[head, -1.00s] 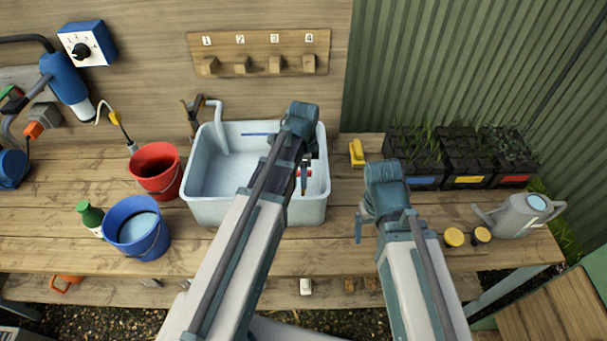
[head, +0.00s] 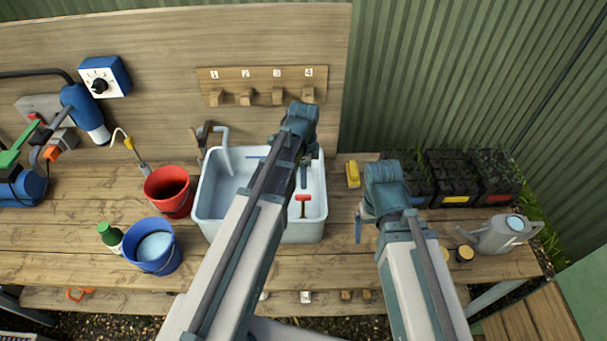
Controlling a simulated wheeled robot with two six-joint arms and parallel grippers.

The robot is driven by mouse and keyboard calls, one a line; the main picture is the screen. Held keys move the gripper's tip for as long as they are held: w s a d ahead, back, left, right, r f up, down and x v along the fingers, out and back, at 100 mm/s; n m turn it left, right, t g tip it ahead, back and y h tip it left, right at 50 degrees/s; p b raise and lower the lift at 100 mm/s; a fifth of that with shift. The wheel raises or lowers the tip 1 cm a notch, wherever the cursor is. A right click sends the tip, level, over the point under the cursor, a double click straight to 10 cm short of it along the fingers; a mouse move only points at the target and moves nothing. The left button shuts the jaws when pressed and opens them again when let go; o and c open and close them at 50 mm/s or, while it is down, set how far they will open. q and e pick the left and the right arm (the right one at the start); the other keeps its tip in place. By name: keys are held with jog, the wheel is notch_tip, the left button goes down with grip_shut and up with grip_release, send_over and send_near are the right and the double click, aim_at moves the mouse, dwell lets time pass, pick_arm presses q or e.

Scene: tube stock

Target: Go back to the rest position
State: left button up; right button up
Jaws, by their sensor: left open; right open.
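My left gripper (head: 304,177) is at the far end of the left arm, over the sink (head: 207,210). It is seen from behind and mostly hidden by its own arm; it is open. A small red-topped T-shaped thing (head: 303,198) shows in the sink just below it, apart from it in the picture. My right gripper (head: 361,226) is open over the bench, right of the sink. Its wrist hides much of it, and I see nothing held in it.
A red bucket (head: 168,190) and a blue bucket (head: 150,247) stand left of the sink. A yellow thing (head: 353,173), black seed trays (head: 450,178) and a grey watering can (head: 498,235) are to the right. A numbered peg board (head: 262,86) hangs behind. The bench (head: 90,240) has bare patches.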

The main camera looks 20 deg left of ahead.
pick_arm(q)
jog(key=shift+f, duration=0.1)
dwell(0.7)
jog(key=s+d+f+n+b, duration=0.4)
jog(key=s+d+n+b, duration=0.1)
jog(key=s, duration=0.2)
jog(key=s+d+f+n+y+b, duration=0.1)
jog(key=s+d+f+n+b, duration=0.3)
jog(key=s+d+f+n, duration=0.1)
jog(key=shift+s+d+f+n+b, duration=0.2)
jog(key=shift+s+n+b, duration=0.25)
jog(key=shift+s, duration=0.7)
